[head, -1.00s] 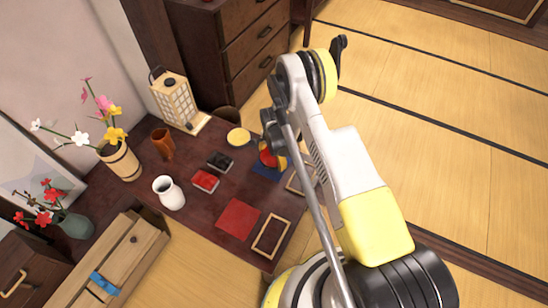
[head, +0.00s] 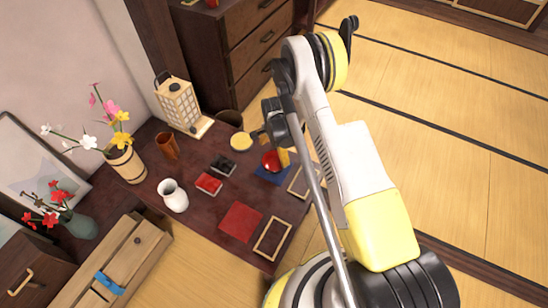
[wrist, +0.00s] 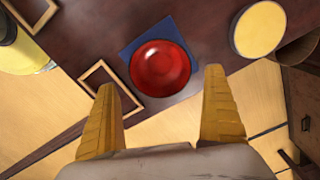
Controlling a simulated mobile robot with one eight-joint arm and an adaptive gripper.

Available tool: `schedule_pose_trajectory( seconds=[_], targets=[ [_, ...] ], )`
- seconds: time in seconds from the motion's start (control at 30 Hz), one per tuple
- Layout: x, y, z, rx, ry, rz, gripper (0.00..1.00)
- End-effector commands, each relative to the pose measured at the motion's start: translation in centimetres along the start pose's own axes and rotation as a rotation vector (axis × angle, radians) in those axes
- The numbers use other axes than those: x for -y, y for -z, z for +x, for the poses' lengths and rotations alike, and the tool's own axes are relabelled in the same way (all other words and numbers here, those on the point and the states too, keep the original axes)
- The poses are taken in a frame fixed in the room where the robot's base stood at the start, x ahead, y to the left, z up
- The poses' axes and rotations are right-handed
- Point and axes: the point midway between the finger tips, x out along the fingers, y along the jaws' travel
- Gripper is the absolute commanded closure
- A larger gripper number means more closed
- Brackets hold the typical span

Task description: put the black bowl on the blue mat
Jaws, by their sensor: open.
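A round bowl (wrist: 160,68) with a glossy red inside sits on the square blue mat (wrist: 128,54) in the wrist view. In the head view the red bowl (head: 270,161) is also on the blue mat (head: 268,177), near the table's right side. Its outer wall is hardly visible, so I cannot tell whether it is black. My gripper (wrist: 160,79) is open, its two yellow fingers apart and empty. It hovers over the near side of the bowl without visibly holding it. In the head view my arm hides part of this area.
A yellow round dish (head: 241,142), a small black dish (head: 223,166), a small red dish (head: 208,183) and a white vase (head: 173,195) stand on the dark table. A flat red square (head: 241,223) and wooden frames (head: 272,238) lie nearer. A lantern (head: 178,105) stands at the back.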

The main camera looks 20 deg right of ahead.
Motion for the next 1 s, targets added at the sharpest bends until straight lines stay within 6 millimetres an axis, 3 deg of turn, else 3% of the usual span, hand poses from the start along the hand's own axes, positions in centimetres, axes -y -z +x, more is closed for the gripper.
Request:
schedule_pose_trajectory(
  seconds=[0.1, 0.37, 0.47, 0.73, 1.0],
  targets=[
    [0.0, 0.0, -2.7, 0.0, 0.0, 0.0, 0.0],
    [0.2, 0.1, -5.7, -0.003, 0.006, -0.012, 0.0],
    [0.6, 0.2, -8.6, -0.011, 0.025, -0.052, 0.0],
    [0.3, 0.1, -22.3, -0.073, 0.125, -0.271, 0.0],
    [-3.7, -1.6, -34.2, -0.164, 0.217, -0.506, 0.0]
  ],
)
